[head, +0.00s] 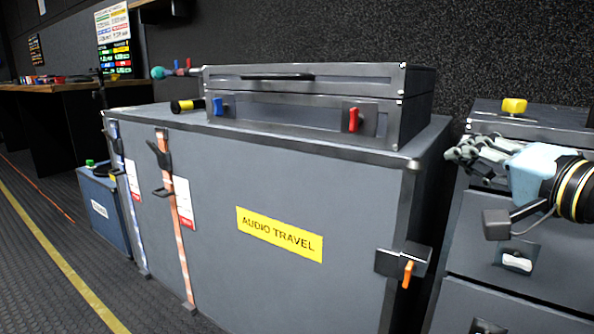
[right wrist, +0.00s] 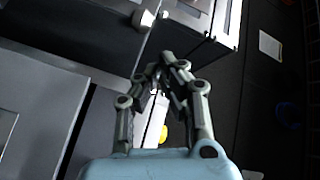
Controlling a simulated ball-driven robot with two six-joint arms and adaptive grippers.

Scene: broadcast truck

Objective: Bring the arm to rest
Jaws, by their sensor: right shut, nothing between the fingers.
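My right gripper (head: 455,153) is at the right of the head view, pointing left, with its light blue body and grey jointed fingers in front of the grey drawer cabinet. Its fingers are shut and empty. In the right wrist view the fingertips (right wrist: 158,76) meet at the middle, with nothing held between them. The fingers look clear of the large case, though the exact gap cannot be told. My left gripper does not show in either view.
A large grey case labelled AUDIO TRAVEL (head: 300,275) fills the middle, with a smaller case (head: 285,112) on top. A drawer cabinet (head: 510,225) stands at the right, with a yellow item (head: 514,106) on it. A blue box (head: 102,215) and open floor (head: 40,265) lie left.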

